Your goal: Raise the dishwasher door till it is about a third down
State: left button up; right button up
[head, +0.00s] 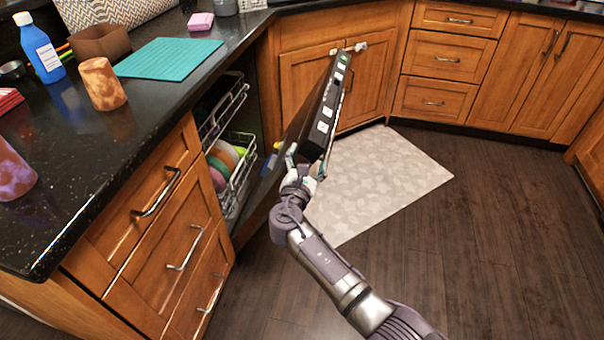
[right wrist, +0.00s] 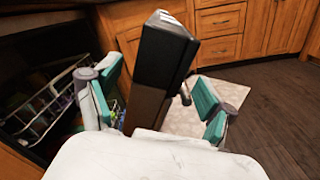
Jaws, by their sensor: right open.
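The dishwasher door (head: 329,98) hangs partly open, tilted out from the counter front, with its dark control strip along the top edge. In the right wrist view the door's edge (right wrist: 165,45) stands between my two teal finger pads. My right gripper (head: 305,168) is at the door's near end. It is open, with one finger on the inner side and one on the outer side (right wrist: 158,100); contact with the door is unclear. My left gripper is not in view.
The dishwasher racks (head: 232,165) hold colourful dishes inside the opening. A pale mat (head: 385,170) lies on the dark wood floor beyond the door. Drawers (head: 150,240) stand at the left. The black counter (head: 75,150) carries a bottle, a cup and a teal mat. The floor at right is clear.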

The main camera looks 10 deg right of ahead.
jog(key=v, duration=0.9)
jog(key=shift+w, duration=0.1)
